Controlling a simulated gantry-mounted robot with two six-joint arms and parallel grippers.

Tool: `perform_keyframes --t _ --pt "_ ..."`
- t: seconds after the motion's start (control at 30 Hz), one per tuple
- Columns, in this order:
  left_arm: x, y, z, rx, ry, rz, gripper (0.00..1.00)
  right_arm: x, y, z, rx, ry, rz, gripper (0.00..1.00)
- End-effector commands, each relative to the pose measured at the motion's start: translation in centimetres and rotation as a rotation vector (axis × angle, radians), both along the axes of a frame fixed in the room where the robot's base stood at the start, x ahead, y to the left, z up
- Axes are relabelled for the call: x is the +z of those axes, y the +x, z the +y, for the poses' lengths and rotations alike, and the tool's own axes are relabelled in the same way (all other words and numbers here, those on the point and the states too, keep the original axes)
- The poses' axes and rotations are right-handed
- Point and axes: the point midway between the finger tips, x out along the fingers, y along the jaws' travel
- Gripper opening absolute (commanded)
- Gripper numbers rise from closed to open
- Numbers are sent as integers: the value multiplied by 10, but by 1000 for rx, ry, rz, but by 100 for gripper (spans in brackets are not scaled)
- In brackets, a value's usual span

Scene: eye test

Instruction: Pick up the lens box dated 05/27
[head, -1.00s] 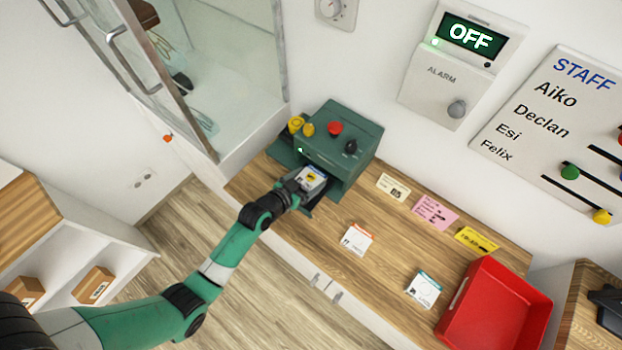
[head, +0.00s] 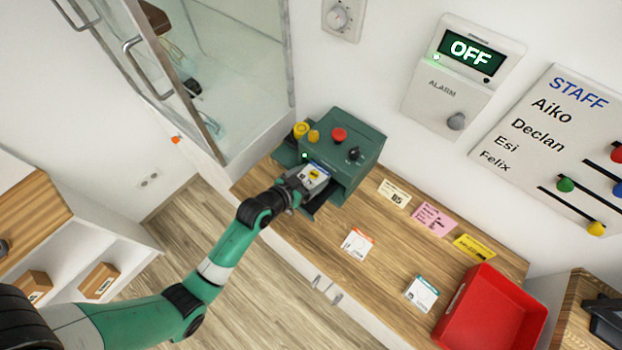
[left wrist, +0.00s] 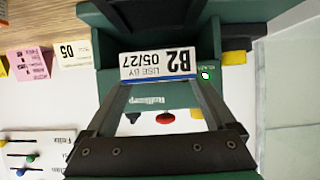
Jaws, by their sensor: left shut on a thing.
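The lens box (head: 316,174) is white with a yellow mark on top. In the left wrist view its end label (left wrist: 158,64) reads upside down "B2 USE BY 05/27". My left gripper (head: 302,184) is shut on this box, with a finger on each side. The box is at the open front bay of the green machine (head: 345,145); I cannot tell whether it touches the bay floor. Two other white boxes lie on the wooden counter: one with an orange edge (head: 357,244), one with a teal edge (head: 422,293). My right gripper is not in view.
The bay's side walls stand close around the held box. White (head: 394,193), pink (head: 433,219) and yellow (head: 474,247) cards are along the wall. A red tray (head: 447,330) is at the counter's right. The counter between the machine and the orange-edged box is clear.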

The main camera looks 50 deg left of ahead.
Motion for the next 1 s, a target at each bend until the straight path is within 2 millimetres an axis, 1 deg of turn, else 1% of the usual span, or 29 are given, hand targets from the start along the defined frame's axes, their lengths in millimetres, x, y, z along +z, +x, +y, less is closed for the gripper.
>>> perform_keyframes --t 0.03,0.1,0.13,0.27,0.37,0.43,0.6,0.7,0.83,1.0 --pt "12 0 0 0 1 -2 25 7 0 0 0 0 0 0" --pt "24 0 0 1 1 -3 25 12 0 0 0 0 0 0" --pt "19 -7 -1 1 -1 3 25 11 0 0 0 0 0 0" --pt "18 -35 -4 2 -2 4 25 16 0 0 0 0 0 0" --pt "18 -64 -8 2 -3 5 25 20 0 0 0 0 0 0" --pt "18 -88 -11 4 -3 6 25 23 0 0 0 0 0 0" --pt "16 -143 -18 5 -4 5 25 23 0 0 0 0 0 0" --pt "15 -167 -20 5 -2 3 25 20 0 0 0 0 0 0" --pt "15 -186 -22 5 -2 3 25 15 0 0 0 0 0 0" --pt "17 -195 -24 1 0 0 25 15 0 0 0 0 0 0"
